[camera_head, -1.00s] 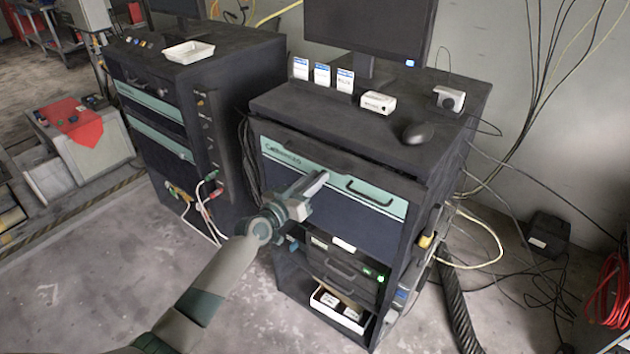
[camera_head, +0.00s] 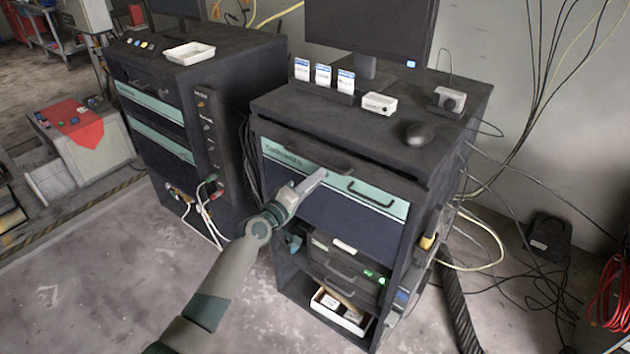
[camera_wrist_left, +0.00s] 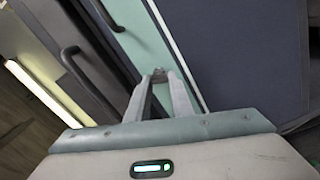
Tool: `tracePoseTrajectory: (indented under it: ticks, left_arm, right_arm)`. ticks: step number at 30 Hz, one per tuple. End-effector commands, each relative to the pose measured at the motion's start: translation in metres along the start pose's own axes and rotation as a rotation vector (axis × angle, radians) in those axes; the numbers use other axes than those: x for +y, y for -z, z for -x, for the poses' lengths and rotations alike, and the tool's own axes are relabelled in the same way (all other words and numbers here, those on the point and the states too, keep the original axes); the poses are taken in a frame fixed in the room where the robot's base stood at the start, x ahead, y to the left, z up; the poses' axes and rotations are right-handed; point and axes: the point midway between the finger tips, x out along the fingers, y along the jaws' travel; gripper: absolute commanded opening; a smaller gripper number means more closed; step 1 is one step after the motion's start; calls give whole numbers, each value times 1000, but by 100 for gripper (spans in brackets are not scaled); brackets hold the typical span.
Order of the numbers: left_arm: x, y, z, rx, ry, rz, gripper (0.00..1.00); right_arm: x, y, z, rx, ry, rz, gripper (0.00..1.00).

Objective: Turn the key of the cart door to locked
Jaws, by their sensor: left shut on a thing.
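The cart door (camera_head: 335,207) is the dark panel with a teal top strip on the front of the right-hand cart. It appears closed. My left gripper (camera_head: 322,174) points at the teal strip, left of a black handle. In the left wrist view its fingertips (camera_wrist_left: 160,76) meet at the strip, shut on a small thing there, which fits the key. The fingers hide most of the key, so its angle cannot be read. The teal strip (camera_wrist_left: 135,28) and dark panel (camera_wrist_left: 240,55) also show in the wrist view. My right gripper is not in view.
Black handles (camera_head: 370,193) stick out near my left gripper. A monitor (camera_head: 370,28), a white box (camera_head: 378,103) and a mouse (camera_head: 418,134) stand on the cart top. A second cart (camera_head: 160,130) stands to the left. Cables hang at the right.

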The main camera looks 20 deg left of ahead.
Motion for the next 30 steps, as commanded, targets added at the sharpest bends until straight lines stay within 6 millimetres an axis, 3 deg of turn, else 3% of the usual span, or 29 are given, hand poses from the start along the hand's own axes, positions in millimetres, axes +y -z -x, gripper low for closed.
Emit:
tracePoseTrajectory:
  ticks: [13,30]
  left_arm:
    - [-1,0,0,1,0,328,0]
    - [-2,0,0,0,1,401,0]
  right_arm:
    - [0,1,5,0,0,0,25]
    - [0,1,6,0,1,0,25]
